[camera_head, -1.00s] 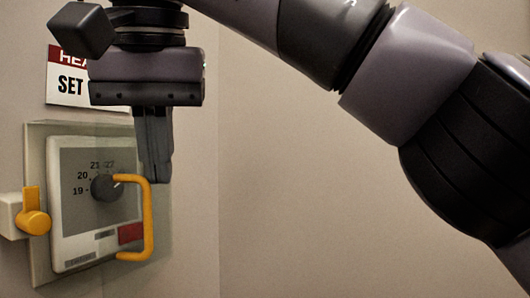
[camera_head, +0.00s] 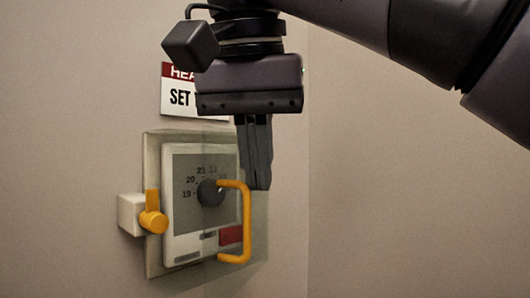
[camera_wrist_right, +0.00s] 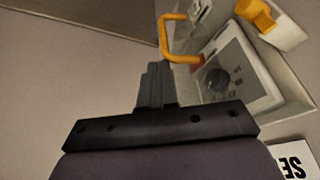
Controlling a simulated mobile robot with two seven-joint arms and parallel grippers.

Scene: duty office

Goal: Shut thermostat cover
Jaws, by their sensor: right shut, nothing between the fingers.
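The thermostat (camera_head: 200,205) is on the wall, with a white body, a grey face and a dark dial. A clear cover with a yellow handle (camera_head: 246,225) is at its right side and looks nearly flush over it; I cannot tell if it is fully shut. A yellow latch (camera_head: 153,212) on a white block is at the left edge. My right gripper (camera_head: 258,188) is shut and empty, pointing down just above and right of the handle. In the right wrist view the handle (camera_wrist_right: 163,40) is just beyond the fingertips (camera_wrist_right: 154,66). My left gripper is not seen.
A red and white sign (camera_head: 181,95) reading "SET" is on the wall above the thermostat, partly hidden by my right gripper. A wall corner runs down right of the thermostat. The wall to the right (camera_head: 420,200) is bare.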

